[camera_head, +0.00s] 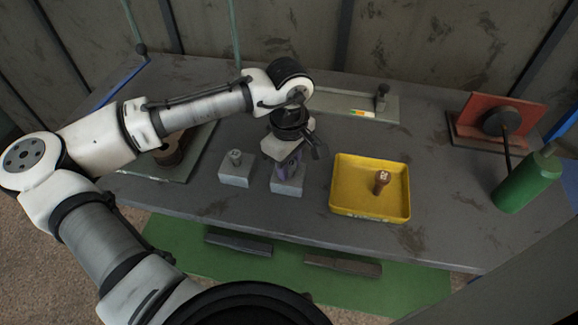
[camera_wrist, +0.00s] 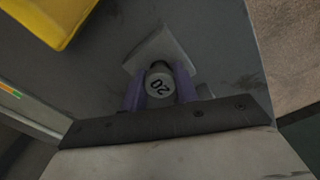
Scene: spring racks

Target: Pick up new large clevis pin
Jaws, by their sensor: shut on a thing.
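My gripper (camera_head: 287,171) points down over the right grey block (camera_head: 288,187) on the bench. In the wrist view its two purple fingers are shut on a grey clevis pin (camera_wrist: 159,84), one on each side of its round head marked "20". The block (camera_wrist: 164,47) shows behind the pin. The pin's shank is hidden, and I cannot tell whether it is still inside the block. A second grey pin (camera_head: 235,156) stands upright in the left grey block (camera_head: 236,175). A brown, worn-looking pin (camera_head: 381,181) stands in the yellow tray (camera_head: 370,213).
The yellow tray is just right of my gripper. A green bottle (camera_head: 526,182) and a red bracket (camera_head: 503,118) stand at the right. A flat grey gauge plate (camera_head: 345,105) lies behind. Dark coiled parts (camera_head: 170,152) sit at the left, beside my arm.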

